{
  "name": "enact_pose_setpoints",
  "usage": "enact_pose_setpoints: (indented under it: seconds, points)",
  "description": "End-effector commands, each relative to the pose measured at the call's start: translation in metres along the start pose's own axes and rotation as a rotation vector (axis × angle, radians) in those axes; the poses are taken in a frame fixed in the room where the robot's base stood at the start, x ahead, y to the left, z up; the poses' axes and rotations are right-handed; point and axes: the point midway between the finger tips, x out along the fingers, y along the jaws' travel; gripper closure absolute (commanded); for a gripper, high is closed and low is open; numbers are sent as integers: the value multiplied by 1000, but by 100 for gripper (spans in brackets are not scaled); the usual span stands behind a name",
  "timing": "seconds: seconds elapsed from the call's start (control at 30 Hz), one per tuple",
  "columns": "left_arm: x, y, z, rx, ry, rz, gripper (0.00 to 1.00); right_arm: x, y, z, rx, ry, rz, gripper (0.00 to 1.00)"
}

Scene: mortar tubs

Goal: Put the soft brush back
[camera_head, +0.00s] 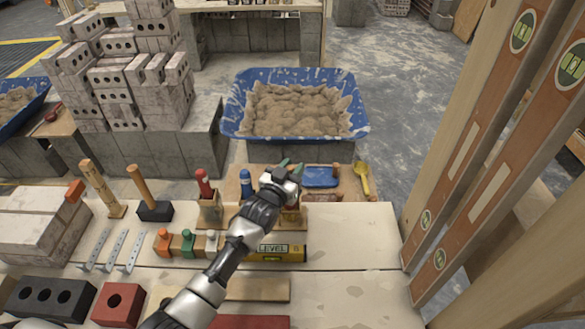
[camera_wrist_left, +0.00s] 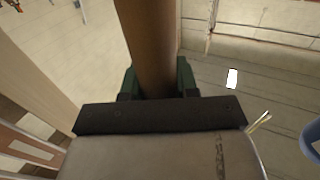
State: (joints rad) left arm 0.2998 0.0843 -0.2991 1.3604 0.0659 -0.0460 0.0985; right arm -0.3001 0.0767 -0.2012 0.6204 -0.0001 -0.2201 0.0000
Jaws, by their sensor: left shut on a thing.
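My left gripper (camera_head: 287,166) is over the back of the bench, just in front of the blue tub. In the left wrist view, its dark green fingers (camera_wrist_left: 158,82) are shut on a thick brown handle (camera_wrist_left: 152,40), which I take to be the soft brush's. The brush's bristles do not show, and in the head view my gripper and wrist hide most of it. A wooden holder (camera_head: 292,217) stands on the bench just below my gripper, partly covered by it. I cannot tell whether the brush touches this holder. My right gripper is not in view.
A red-handled tool (camera_head: 203,186) and a blue-handled tool (camera_head: 246,181) stand left of my gripper. A blue float (camera_head: 321,178) and a yellow trowel (camera_head: 363,176) lie right. The mortar tub (camera_head: 233,118) is behind. A yellow level (camera_head: 283,254) lies in front; the bench's right front is clear.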

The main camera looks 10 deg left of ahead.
Motion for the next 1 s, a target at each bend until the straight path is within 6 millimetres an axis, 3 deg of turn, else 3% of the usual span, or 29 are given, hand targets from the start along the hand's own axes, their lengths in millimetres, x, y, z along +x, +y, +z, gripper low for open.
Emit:
enact_pose_setpoints:
  seconds: [0.5, 0.53, 0.7, 1.0]
  points:
    - [0, 0, 6, 0, 1, 0, 100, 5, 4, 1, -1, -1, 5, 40]
    - [0, 0, 6, 0, 1, 0, 69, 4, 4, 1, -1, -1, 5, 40]
    - [0, 0, 6, 0, 1, 0, 43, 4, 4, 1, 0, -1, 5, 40]
    - [-1, 0, 7, 0, -1, 0, 41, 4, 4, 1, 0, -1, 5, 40]
